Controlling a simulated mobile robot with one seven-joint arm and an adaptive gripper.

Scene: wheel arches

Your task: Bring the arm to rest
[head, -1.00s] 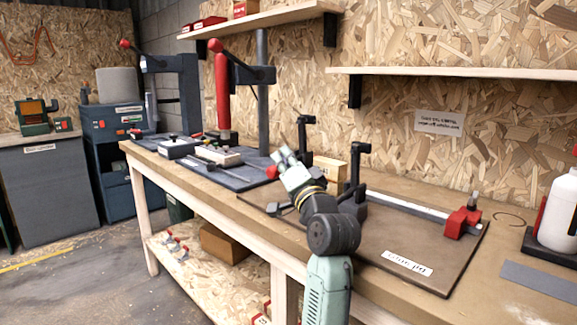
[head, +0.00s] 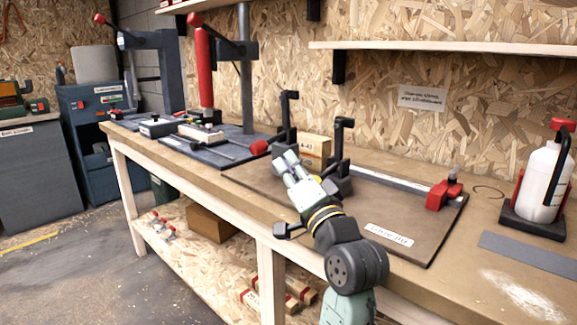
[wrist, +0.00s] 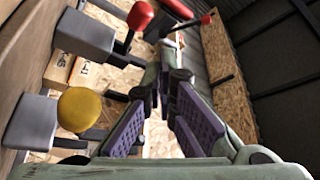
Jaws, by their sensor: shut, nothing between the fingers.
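My gripper (head: 284,163) shows in the head view above the brown board (head: 400,238) on the workbench, at the end of my raised arm. It is shut and empty. In the wrist view my gripper's purple finger pads (wrist: 165,105) point up toward the back wall and ceiling, with nothing held. Dark upright clamps (head: 341,150) stand just right of and behind the gripper in the head view. A yellow knob (wrist: 80,110) and a red knob (wrist: 140,15) lie left of and above the fingers in the wrist view.
A red-handled press (head: 201,65) stands at the back left of the workbench (head: 480,260). A red stop (head: 443,194) sits on the board's rail. A white bottle (head: 541,180) stands at the right. A wall shelf (head: 450,46) overhangs the bench. The floor at left is clear.

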